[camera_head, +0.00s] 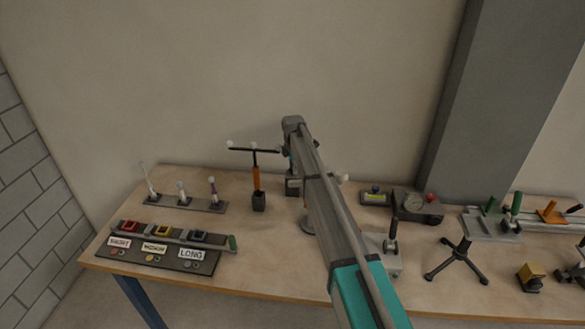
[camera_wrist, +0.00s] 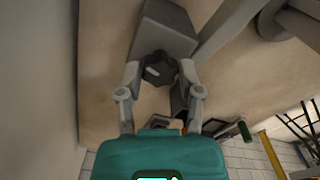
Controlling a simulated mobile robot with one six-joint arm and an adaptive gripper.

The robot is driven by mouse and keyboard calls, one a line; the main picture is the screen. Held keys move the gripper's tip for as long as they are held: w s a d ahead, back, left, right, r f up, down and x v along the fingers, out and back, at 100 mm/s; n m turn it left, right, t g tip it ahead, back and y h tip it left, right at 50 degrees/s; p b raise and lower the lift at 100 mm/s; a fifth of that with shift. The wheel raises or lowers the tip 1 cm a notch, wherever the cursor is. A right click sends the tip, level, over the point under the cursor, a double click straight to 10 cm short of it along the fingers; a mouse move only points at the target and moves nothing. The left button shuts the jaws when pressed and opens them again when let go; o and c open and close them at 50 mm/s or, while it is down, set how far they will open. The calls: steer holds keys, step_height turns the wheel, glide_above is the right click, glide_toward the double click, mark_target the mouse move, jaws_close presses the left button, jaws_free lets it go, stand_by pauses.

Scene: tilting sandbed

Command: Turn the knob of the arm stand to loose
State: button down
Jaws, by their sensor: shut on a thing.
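In the wrist view the knob (camera_wrist: 158,68) is dark and faceted, with a pale mark on its face. It sits against a grey block (camera_wrist: 166,28) of what looks like the arm stand. My gripper (camera_wrist: 160,74) has one finger on each side of the knob and is shut on it. In the head view my own arm hides most of the stand and the knob. I cannot read the knob's setting.
Left of my arm stands an orange post with a black crossbar (camera_head: 256,178). A rack with white-tipped pins (camera_head: 190,203) and a labelled tray (camera_head: 165,245) lie further left. A gauge box (camera_head: 417,206) and a black tripod (camera_head: 457,262) stand to the right.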

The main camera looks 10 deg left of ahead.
steer(key=shift+n, duration=1.8)
steer(key=shift+c, duration=1.3)
jaws_free()
steer(key=shift+m, duration=0.3)
